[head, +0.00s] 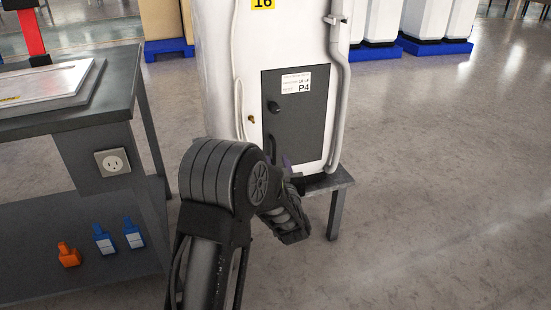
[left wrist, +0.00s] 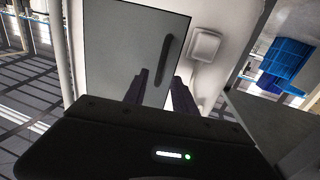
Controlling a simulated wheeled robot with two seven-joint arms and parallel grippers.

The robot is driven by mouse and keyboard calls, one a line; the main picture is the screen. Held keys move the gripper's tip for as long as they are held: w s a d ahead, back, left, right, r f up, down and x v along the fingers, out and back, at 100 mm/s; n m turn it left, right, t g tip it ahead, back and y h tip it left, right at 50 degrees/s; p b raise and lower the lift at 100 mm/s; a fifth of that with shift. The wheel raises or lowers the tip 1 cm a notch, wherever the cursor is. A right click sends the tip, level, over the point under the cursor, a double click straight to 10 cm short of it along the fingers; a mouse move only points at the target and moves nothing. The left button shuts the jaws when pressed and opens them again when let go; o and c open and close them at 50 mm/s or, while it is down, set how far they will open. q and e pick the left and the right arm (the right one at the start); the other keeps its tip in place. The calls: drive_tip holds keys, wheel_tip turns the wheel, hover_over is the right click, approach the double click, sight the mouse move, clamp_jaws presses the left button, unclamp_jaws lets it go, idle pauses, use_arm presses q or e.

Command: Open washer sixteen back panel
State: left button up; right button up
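Washer sixteen (head: 222,75) is a white machine with a yellow "16" label, standing on a dark metal stand. Its dark grey back panel (head: 312,120) carries a "P4" label and looks closed. A black knob (head: 274,106) is on its left part. In the left wrist view the panel (left wrist: 115,45) is close, with a dark upright handle (left wrist: 165,58). My left gripper (left wrist: 160,78) is open, its two fingers apart near the lower end of the handle; contact cannot be told. In the head view my arm partly hides the gripper and the panel's lower edge. My right gripper is not visible.
A grey workbench (head: 118,95) with a white board stands at left, with an outlet and orange and blue padlock-like items (head: 104,240) below. The stand (head: 335,185) juts out under the washer. White machines on blue bases (head: 430,47) stand behind. The floor at right is clear.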

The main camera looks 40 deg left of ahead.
sight(274, 152)
use_arm(q)
drive_tip(key=shift+b+x, duration=0.4)
drive_tip(key=shift+x, duration=1.5)
clamp_jaws()
